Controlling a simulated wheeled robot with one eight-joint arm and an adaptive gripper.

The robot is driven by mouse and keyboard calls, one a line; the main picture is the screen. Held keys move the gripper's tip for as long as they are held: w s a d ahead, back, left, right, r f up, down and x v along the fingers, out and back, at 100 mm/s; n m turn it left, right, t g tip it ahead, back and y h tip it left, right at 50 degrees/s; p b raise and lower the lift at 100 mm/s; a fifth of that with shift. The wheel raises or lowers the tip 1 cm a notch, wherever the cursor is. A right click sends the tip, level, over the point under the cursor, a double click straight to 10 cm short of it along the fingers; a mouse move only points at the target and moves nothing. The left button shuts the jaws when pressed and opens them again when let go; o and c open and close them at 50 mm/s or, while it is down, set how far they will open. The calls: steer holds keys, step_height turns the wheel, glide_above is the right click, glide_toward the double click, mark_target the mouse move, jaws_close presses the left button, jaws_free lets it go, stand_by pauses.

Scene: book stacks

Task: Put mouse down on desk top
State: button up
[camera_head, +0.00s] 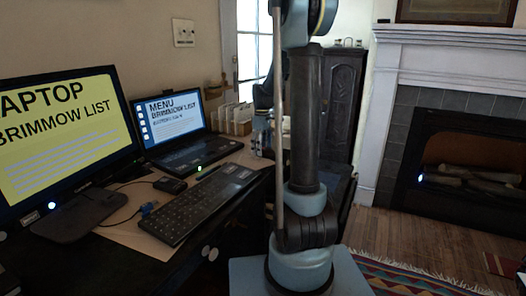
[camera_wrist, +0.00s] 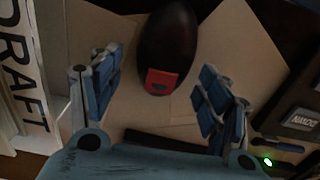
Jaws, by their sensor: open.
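A dark oval mouse (camera_wrist: 166,45) with a red patch at its near end shows in the wrist view, over tan papers (camera_wrist: 213,45) on the desk top. It appears to lie on them, apart from both fingers. My gripper (camera_wrist: 160,75) is open, with one blue-padded finger to each side of the mouse's near end. In the head view, my gripper (camera_head: 262,125) is at the back of the desk (camera_head: 115,262), to the right of the laptop, partly hidden by my arm. I cannot make out this mouse there.
A laptop (camera_head: 178,125), a monitor (camera_head: 62,140), a keyboard (camera_head: 200,203) and a small dark object (camera_head: 170,185) crowd the desk. Upright files (camera_head: 235,118) stand behind. A white item marked DRAFT (camera_wrist: 22,75) is at the left of the wrist view.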

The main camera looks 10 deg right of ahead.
step_height(320, 180, up, 11)
steer(key=s+d+f+m+t, duration=0.15)
steer(key=s+m, duration=0.35)
steer(key=s, duration=1.5)
steer(key=s+f+m, duration=0.5)
steer(key=s+f, duration=0.8)
steer(key=s, duration=0.3)
steer(key=shift+d+f+m+t, duration=0.15)
steer(key=shift+d+m+t, duration=0.2)
steer(key=shift+d, duration=0.1)
